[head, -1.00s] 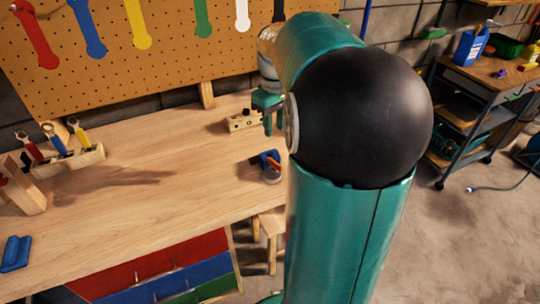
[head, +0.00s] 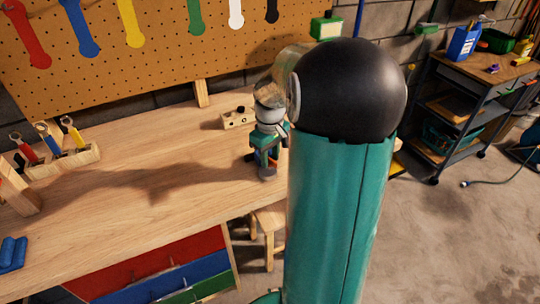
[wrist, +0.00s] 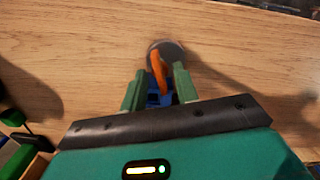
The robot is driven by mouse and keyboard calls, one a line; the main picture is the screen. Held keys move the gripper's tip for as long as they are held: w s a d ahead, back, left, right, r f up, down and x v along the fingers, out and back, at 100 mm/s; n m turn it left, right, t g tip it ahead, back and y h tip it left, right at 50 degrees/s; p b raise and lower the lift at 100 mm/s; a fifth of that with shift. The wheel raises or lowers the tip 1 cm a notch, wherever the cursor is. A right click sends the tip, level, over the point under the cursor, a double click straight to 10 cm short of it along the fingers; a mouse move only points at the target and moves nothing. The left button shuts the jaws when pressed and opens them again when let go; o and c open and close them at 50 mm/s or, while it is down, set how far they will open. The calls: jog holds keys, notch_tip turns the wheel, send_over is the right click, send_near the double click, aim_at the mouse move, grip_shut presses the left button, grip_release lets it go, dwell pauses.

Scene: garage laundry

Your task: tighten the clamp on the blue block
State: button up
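In the wrist view, the blue block (wrist: 155,99) shows low between my fingertips, with the orange handle of the clamp (wrist: 157,70) rising beyond it and a grey round part behind. My gripper (wrist: 157,88) is open, with one green finger on each side of the blue block and orange handle. I cannot tell whether the fingers touch them. In the head view, my gripper (head: 267,163) points down at the bench's right front edge and hides most of the clamp and block.
The wooden bench (head: 130,185) is largely clear to the left. A small wooden block with holes (head: 238,118) stands behind my gripper. A wooden rack of tools (head: 65,160) is at the left, a pegboard (head: 170,50) at the back, and a wheeled cart (head: 455,120) at the right.

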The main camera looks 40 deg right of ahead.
aim_at(270, 158)
grip_shut()
jog(key=shift+m, duration=2.9)
grip_release()
jog(key=shift+r, duration=0.1)
notch_tip(270, 158, up, 14)
